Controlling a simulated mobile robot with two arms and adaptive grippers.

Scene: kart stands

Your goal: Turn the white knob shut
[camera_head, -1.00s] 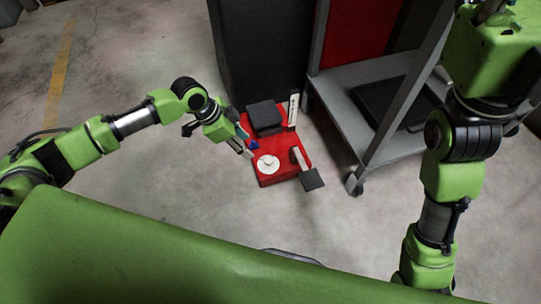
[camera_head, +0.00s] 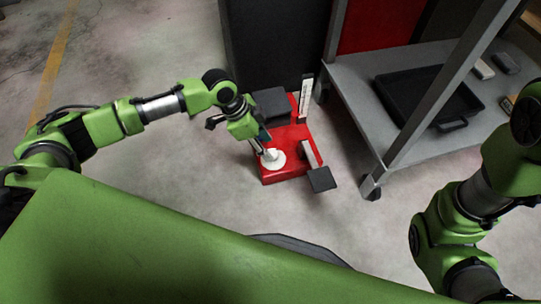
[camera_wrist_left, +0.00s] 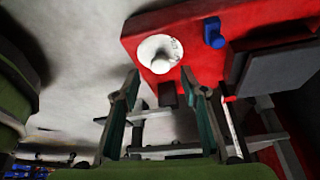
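The white knob (camera_head: 276,162) is a round disc with a raised centre on the front of a red stand (camera_head: 286,177). It also shows in the left wrist view (camera_wrist_left: 160,52), with dark marks on its rim. My left gripper (camera_head: 264,153) is right over the knob and partly hides it in the head view. In the left wrist view its two fingers (camera_wrist_left: 160,74) are open and apart, with the knob just past their tips and nothing between them. Whether a fingertip touches it, I cannot tell. My right gripper is out of view.
The red stand also carries a blue part (camera_wrist_left: 214,33), a dark block (camera_head: 271,103), a white upright label (camera_head: 305,97) and a dark plate (camera_head: 321,179). A grey wheeled cart (camera_head: 352,95) with a black tray (camera_head: 428,97) stands to the right. Floor left of the stand is clear.

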